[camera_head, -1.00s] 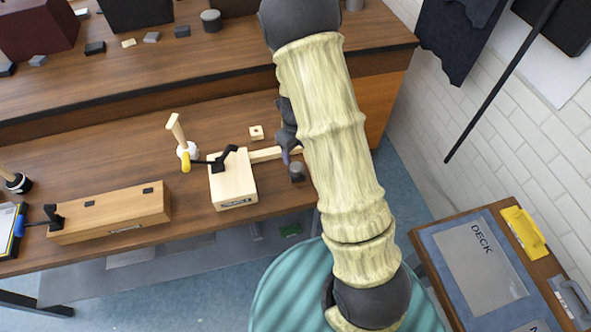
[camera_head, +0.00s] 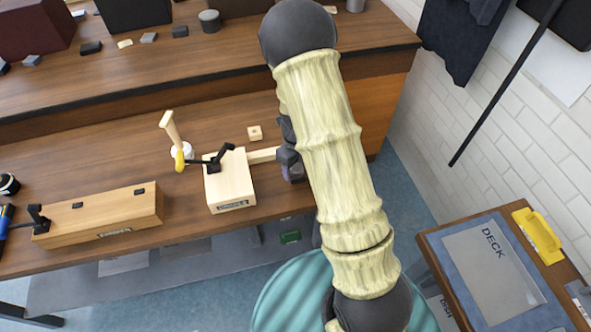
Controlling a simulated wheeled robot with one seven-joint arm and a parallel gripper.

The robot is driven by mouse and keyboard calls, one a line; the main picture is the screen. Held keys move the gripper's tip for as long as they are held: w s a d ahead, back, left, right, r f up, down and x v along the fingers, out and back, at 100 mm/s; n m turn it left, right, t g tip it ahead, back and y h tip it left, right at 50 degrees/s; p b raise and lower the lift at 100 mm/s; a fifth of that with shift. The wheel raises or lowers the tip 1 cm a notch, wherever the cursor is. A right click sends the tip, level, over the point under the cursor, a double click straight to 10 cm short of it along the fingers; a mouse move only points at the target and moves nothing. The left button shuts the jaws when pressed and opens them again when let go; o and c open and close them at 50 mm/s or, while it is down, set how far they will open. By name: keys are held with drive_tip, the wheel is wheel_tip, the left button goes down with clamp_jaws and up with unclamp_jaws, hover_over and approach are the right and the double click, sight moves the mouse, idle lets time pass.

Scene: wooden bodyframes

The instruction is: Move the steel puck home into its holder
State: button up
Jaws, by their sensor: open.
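The steel puck seems to be the small dark grey cylinder (camera_head: 294,173) near the bench's front edge, partly covered by my gripper. My gripper (camera_head: 290,165) is open, pointing down right at the puck; its fingers are small and partly hidden, so I cannot tell whether they straddle or touch it. A pale wooden block with a black clamp (camera_head: 230,185) stands to the left, with a light wooden bar (camera_head: 263,155) reaching from it toward the gripper. A small square wooden piece with a dark hole (camera_head: 255,132) lies behind the bar. I cannot tell which piece is the holder.
A long wooden block (camera_head: 100,218) with a black clamp lies at the left. A wooden-handled tool (camera_head: 171,128) stands beside a yellow handle (camera_head: 180,160). A raised shelf (camera_head: 130,62) runs behind. A side table (camera_head: 425,240) stands at right. Bare bench lies behind the blocks.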

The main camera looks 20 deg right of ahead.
sight(296, 167)
drive_tip(key=c, duration=1.1)
drive_tip(key=shift+o, duration=0.2)
drive_tip(key=shift+r, duration=0.1)
drive_tip(key=shift+r+p, duration=0.65)
drive_tip(key=shift+p, duration=0.2)
drive_tip(key=shift+r+p, duration=1.45)
drive_tip(key=shift+p, duration=0.2)
